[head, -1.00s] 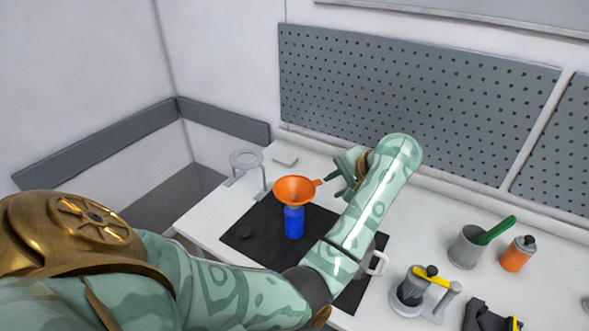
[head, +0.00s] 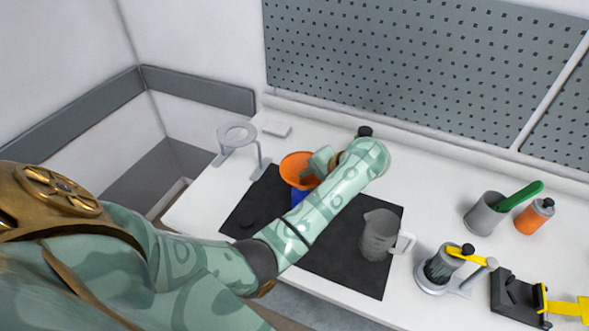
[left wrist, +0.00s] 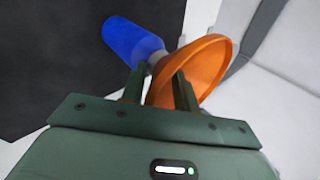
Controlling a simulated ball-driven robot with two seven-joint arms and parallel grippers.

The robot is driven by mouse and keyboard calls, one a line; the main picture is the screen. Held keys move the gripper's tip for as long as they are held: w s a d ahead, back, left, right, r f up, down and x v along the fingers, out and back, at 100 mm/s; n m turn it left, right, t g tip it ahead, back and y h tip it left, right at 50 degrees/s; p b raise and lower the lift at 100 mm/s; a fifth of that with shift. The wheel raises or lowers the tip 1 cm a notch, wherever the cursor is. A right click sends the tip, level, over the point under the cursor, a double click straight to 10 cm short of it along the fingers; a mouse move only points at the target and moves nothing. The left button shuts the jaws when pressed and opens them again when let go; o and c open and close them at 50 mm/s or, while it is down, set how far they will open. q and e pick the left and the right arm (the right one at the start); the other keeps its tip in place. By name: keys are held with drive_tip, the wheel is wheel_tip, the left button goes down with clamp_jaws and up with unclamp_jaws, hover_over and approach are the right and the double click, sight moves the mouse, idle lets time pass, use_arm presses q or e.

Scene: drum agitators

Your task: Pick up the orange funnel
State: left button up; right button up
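The orange funnel (head: 296,166) stands in the neck of a blue bottle (head: 299,196) on the black mat. In the left wrist view the funnel (left wrist: 214,68) shows its wide rim, and the blue bottle (left wrist: 132,42) lies beyond its narrow end. My left gripper (head: 318,163) is at the funnel's right side, and my arm hides part of the bottle. In the left wrist view my left gripper (left wrist: 158,84) has its fingers apart, with the funnel's near edge between them. No clear grip shows. My right gripper is out of view.
The black mat (head: 335,255) also holds a grey jug (head: 379,235). A grey ring stand (head: 238,136) is at the back left. A grey cup (head: 484,214) with a green-handled tool, an orange bottle (head: 534,216) and yellow-and-black tools stand on the right.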

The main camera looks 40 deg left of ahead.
use_arm(q)
drive_tip(key=shift+d, duration=0.35)
drive_tip(key=shift+s+d+r, duration=0.1)
drive_tip(key=shift+d+r, duration=0.15)
drive_tip(key=shift+d, duration=0.1)
clamp_jaws()
drive_tip(key=shift+a+f, duration=0.1)
drive_tip(key=shift+a, duration=0.05)
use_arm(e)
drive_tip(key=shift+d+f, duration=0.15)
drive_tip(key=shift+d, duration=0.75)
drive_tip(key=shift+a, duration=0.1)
